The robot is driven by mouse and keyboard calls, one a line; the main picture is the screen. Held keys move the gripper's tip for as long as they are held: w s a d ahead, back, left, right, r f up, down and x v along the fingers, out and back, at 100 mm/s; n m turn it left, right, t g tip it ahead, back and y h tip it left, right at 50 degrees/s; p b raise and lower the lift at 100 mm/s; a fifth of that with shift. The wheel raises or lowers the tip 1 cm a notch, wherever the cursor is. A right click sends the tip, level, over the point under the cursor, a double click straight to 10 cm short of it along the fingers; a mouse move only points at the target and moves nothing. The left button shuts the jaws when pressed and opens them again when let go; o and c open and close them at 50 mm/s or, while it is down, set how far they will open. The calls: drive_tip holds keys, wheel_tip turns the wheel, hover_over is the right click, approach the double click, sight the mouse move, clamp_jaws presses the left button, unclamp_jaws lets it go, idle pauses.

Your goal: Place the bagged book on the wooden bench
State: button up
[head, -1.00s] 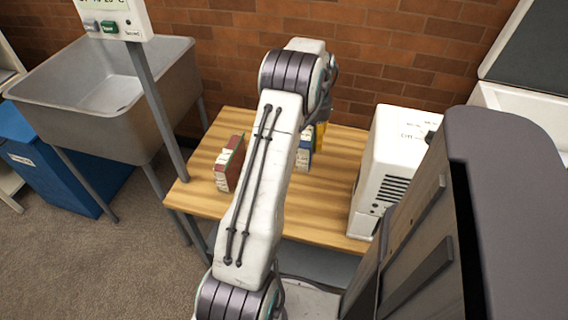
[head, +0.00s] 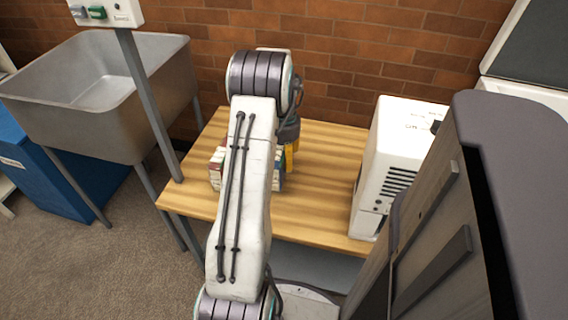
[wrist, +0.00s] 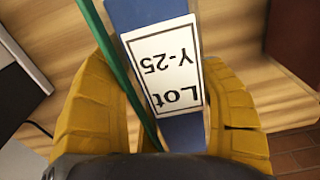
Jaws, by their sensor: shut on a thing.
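My gripper (wrist: 152,64) is shut on a blue book with a white label reading "Lot Y-25" (wrist: 165,65), its yellow fingers on either side. A green strip (wrist: 118,70) runs along the book's left side; I cannot tell whether it belongs to it. No bag is clearly visible. In the head view my gripper (head: 290,156) is over the wooden bench (head: 320,205), and the held book (head: 280,173) mostly hides behind my arm. A red book (head: 215,167) stands on the bench just left of my arm, partly hidden. I cannot tell whether the held book touches the bench.
A white machine (head: 398,160) stands on the bench's right side. A metal sink (head: 100,85) and a grey post (head: 150,105) are at the left. A brick wall (head: 350,60) is behind.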

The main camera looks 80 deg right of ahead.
wheel_tip(320, 180, down, 2)
drive_tip(key=shift+f+b, duration=0.15)
drive_tip(key=shift+b, duration=0.5)
drive_tip(key=o, duration=1.3)
drive_tip(key=shift+f, duration=0.1)
